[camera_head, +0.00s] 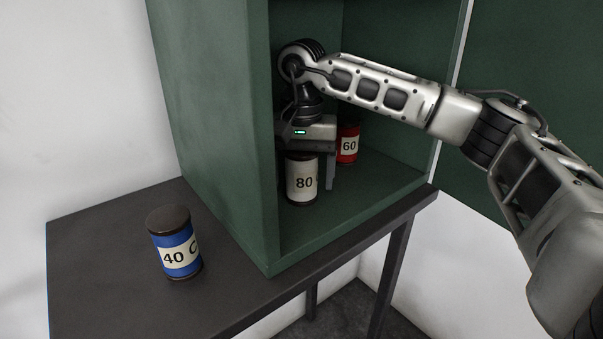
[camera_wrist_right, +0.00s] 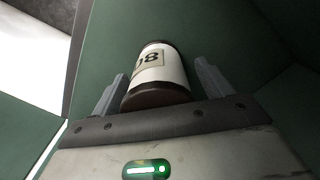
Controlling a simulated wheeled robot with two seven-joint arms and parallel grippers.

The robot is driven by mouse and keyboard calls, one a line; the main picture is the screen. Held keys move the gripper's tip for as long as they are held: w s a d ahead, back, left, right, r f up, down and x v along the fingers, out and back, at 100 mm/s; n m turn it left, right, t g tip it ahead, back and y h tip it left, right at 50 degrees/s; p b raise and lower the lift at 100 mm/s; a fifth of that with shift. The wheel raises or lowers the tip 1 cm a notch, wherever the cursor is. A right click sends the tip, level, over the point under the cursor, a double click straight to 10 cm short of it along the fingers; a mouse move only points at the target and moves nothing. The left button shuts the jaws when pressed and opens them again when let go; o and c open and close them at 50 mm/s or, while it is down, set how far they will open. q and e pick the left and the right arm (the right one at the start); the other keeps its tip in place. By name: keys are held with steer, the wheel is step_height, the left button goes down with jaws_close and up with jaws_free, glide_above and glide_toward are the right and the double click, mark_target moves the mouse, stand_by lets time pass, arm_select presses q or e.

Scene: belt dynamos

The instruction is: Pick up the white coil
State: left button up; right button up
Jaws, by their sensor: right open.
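The white coil (camera_head: 301,181), labelled 80 with dark ends, stands upright on the floor of the green cabinet. My right gripper (camera_head: 307,178) is inside the cabinet, open, pointing down over the coil. One finger shows to the right of the coil; the other is largely hidden in the head view. In the right wrist view the white coil (camera_wrist_right: 162,72) lies between the two spread fingers of the right gripper (camera_wrist_right: 160,84). I cannot tell whether either finger touches it. My left gripper is out of view.
A red coil (camera_head: 348,145) labelled 60 stands in the cabinet just behind and right of the gripper. A blue coil (camera_head: 175,244) labelled 40 stands on the dark table (camera_head: 95,255) outside. The cabinet's left wall (camera_head: 215,110) is close to the gripper. The cabinet floor's front right is clear.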

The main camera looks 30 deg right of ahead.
steer(key=c, duration=1.2)
steer(key=shift+c, duration=0.8)
steer(key=shift+r, duration=0.15)
